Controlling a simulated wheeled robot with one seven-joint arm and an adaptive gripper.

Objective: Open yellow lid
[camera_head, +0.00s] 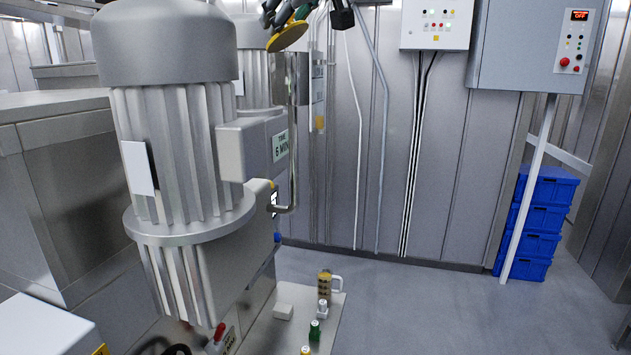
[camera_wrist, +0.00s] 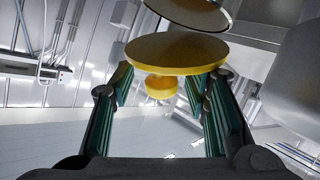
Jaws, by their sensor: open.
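The yellow lid (camera_wrist: 178,50) is a round disc, tilted, with a small round yellow knob (camera_wrist: 160,88) on the side facing my gripper. A round metal part with a dark rim (camera_wrist: 196,12) shows just beyond the lid in the wrist view, with a visible gap at its edge. My gripper (camera_wrist: 168,82) is open, with one green-padded finger on each side of the knob; I cannot tell whether either touches it. In the head view the yellow lid (camera_head: 288,37) is at the top, and my gripper (camera_head: 305,12) is beside it, partly cut off.
A large ribbed grey machine (camera_head: 180,150) fills the left. Its plate (camera_head: 325,300) holds a mug-like item (camera_head: 325,284) and small bottles. Control boxes (camera_head: 437,25) hang on the wall. Blue crates (camera_head: 540,220) are stacked at the right. The floor (camera_head: 430,310) is clear.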

